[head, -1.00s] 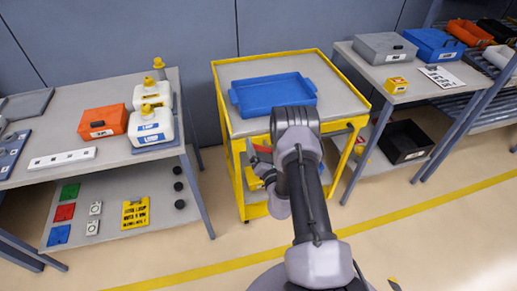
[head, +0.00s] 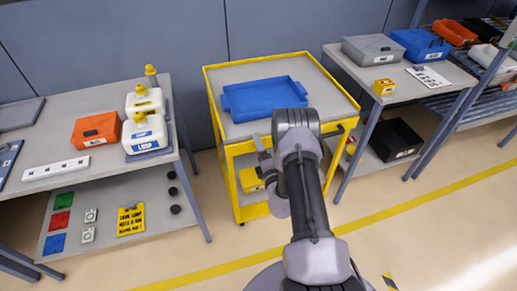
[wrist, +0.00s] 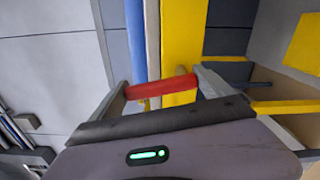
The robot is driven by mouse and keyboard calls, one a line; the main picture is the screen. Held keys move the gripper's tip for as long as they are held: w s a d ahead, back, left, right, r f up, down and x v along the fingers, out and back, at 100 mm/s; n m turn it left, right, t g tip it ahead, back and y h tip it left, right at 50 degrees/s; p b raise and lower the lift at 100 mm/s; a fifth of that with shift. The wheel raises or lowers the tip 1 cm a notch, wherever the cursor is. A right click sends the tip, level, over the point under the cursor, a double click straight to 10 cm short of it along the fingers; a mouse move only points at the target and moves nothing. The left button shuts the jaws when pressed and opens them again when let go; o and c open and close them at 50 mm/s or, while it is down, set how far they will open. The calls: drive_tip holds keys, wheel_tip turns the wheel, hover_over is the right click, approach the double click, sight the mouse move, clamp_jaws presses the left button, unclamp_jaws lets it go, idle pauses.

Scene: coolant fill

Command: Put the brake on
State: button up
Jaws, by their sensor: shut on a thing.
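The yellow cart (head: 229,178) stands in the middle of the head view, with a grey top. My gripper (head: 263,157) is at the cart's front, below its top, partly hidden by my own arm. In the wrist view, a red lever (wrist: 160,87) lies across between the two fingers of my gripper (wrist: 162,84). The gripper is shut on this lever. A yellow cart post (wrist: 183,40) is right behind it. The lever cannot be made out in the head view now, and its brake position cannot be told.
A blue tray (head: 264,96) lies on the cart top. A left bench (head: 60,165) holds white jugs (head: 146,133) and an orange box (head: 96,130). A right bench (head: 358,92) holds grey and blue cases. The floor in front is clear, with a yellow line.

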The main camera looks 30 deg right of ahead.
drive_tip(key=shift+d+r+m, duration=0.1)
drive_tip(key=shift+m, duration=0.2)
idle(0.4)
drive_tip(key=o, duration=1.8)
